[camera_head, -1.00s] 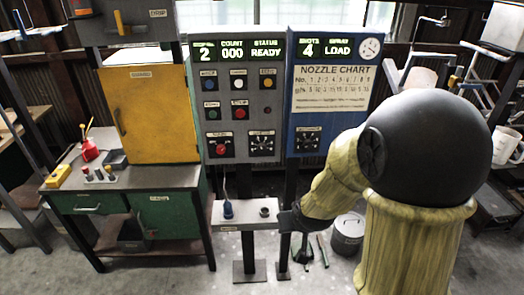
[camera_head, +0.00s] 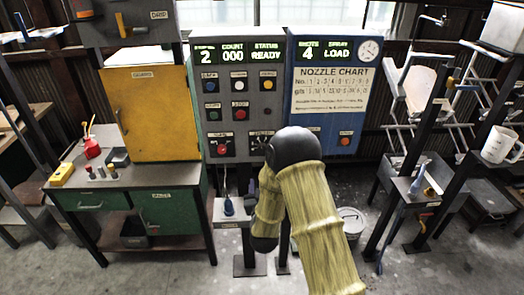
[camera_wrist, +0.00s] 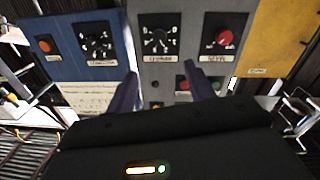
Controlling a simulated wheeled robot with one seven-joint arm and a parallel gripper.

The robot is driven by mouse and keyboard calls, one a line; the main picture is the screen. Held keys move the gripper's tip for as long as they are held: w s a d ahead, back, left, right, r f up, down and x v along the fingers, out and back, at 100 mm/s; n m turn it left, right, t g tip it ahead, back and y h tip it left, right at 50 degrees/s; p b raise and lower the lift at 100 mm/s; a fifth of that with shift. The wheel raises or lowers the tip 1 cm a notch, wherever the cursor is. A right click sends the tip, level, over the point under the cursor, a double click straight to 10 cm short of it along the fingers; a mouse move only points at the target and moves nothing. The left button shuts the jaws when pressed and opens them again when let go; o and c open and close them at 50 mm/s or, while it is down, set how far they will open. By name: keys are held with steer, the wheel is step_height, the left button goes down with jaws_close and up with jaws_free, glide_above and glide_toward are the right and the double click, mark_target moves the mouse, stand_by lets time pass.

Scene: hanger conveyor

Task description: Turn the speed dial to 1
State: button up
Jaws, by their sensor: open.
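The grey panel (camera_head: 261,100) carries a black dial with marks around it (camera_head: 258,143), partly hidden by my arm in the head view. In the wrist view, which is upside down, this dial (camera_wrist: 158,40) shows plainly; its label and setting are too blurred to read. The grey panel's display (camera_head: 238,53) shows 2, COUNT 000 and STATUS READY. My gripper (camera_wrist: 160,72) is open and empty, its two dark fingers spread below the dial in the wrist picture, apart from it. My gripper is hidden behind my arm in the head view.
Beside the dial is a red knob (camera_wrist: 222,40). The blue panel (camera_head: 333,95) has another marked dial (camera_wrist: 97,43) and an orange button (camera_wrist: 44,46). A yellow cabinet (camera_head: 150,112) stands left, and a small shelf with a blue-tipped tool (camera_head: 228,207) sits below the panels.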

stand_by(0.3)
steer(key=w+p, duration=0.5)
steer(key=w, duration=1.2)
steer(key=shift+w+d, duration=0.2)
steer(key=shift+d, duration=0.25)
steer(key=shift+c, duration=0.2)
steer(key=c, duration=0.9)
